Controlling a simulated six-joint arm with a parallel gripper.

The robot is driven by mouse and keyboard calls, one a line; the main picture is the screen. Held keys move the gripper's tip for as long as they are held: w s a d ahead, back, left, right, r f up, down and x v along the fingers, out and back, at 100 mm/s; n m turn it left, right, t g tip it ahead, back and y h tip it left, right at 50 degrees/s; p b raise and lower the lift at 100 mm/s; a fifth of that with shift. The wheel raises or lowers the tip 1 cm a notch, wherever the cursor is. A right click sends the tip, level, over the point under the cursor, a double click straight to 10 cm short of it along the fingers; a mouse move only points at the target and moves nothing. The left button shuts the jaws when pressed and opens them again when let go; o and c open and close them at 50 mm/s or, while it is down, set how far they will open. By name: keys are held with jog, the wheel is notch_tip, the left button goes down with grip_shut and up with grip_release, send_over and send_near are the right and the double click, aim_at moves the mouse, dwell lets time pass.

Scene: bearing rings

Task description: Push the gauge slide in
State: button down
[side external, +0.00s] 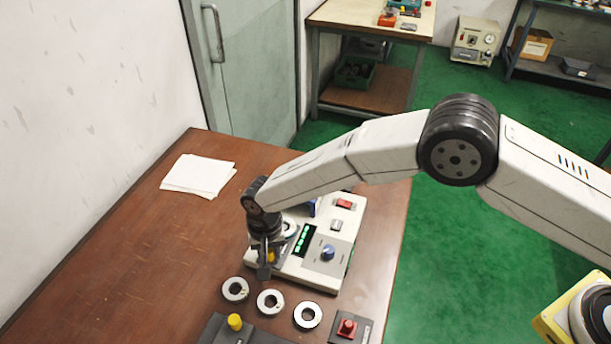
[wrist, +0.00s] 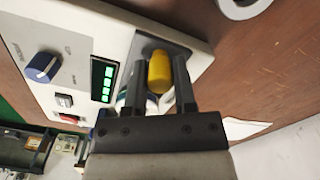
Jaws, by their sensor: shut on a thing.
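The gauge (side external: 312,272) is a white box with a lit green display, a blue knob and a red switch. It stands on the brown table, and part of it also shows in the wrist view (wrist: 75,22). At its left end, on a dark part, is the yellow knob (wrist: 159,72) of the gauge slide. My gripper (side external: 265,266) is down at that end, with its fingers shut on the yellow knob, one on each side. A metal ring (side external: 289,228) shows on the gauge behind my gripper, partly hidden. My wrist hides much of the slide in the side view.
Three metal rings, left (side external: 235,289), middle (side external: 270,302) and right (side external: 307,315), lie in front of the gauge. A dark block with another yellow knob (side external: 235,322) and a red button (side external: 347,327) are at the front edge. White papers (side external: 198,175) lie back left. The table's left side is clear.

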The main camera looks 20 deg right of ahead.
jog(key=shift+w+d, duration=0.1)
jog(key=shift+d, duration=0.05)
jog(key=shift+w+d, duration=3.85)
jog(key=shift+w, duration=0.05)
jog(key=shift+w+d, duration=0.2)
jog(key=shift+d, duration=0.05)
jog(key=c, duration=0.6)
grip_release()
jog(key=shift+s+a, duration=0.1)
jog(key=shift+r, duration=0.1)
notch_tip(320, 180, up, 7)
